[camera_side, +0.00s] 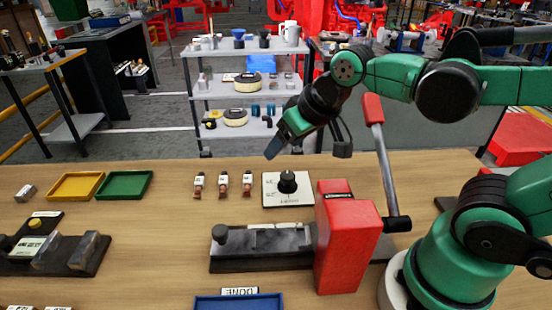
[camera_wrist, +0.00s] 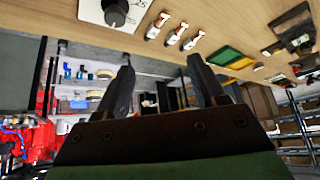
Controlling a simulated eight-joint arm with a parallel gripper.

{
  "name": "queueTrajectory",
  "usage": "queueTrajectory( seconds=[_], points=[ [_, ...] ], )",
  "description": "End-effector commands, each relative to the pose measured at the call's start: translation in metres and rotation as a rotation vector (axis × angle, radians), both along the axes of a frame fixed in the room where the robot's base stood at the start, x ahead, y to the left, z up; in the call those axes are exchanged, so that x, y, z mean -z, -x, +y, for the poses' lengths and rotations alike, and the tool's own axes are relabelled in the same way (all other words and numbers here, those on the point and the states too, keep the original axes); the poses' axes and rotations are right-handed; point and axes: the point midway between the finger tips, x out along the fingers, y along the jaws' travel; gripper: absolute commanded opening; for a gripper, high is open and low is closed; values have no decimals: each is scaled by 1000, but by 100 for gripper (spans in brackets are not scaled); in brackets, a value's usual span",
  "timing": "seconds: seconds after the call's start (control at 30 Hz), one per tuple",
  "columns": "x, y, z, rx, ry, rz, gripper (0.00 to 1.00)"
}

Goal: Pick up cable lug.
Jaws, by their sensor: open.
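Three small copper-coloured cable lugs with white tags stand in a row on the wooden table: a left one (camera_side: 198,186), a middle one (camera_side: 223,184) and a right one (camera_side: 248,183). They also show near the top of the wrist view, upside down, as a row of lugs (camera_wrist: 172,38). My gripper (camera_side: 274,150) is raised above and behind the table's far edge, up and to the right of the lugs in the side view. In the wrist view my gripper (camera_wrist: 160,85) has its two dark fingers spread apart with nothing between them.
A white dial plate with a black knob (camera_side: 287,183) lies right of the lugs. A red lever press (camera_side: 340,240) stands in front of it. Yellow (camera_side: 76,186) and green (camera_side: 124,185) trays lie to the left. A blue tray (camera_side: 238,302) is at the front. A shelf rack (camera_side: 246,88) stands behind.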

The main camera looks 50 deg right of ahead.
Motion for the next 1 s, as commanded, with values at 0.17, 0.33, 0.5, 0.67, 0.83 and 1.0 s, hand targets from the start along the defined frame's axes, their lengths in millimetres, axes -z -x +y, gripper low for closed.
queueTrajectory(
  seconds=[0.17, 0.33, 0.5, 0.67, 0.83, 1.0],
  points=[
    [-14, -40, 9, 103, -56, 87, 63],
    [-13, -81, 20, 219, -99, 172, 63],
    [1, -120, 33, 343, -126, 250, 63],
    [28, -153, 47, 465, -139, 317, 63],
    [62, -176, 61, 588, -141, 373, 63],
    [86, -186, 69, 665, -137, 401, 63]
  ],
)
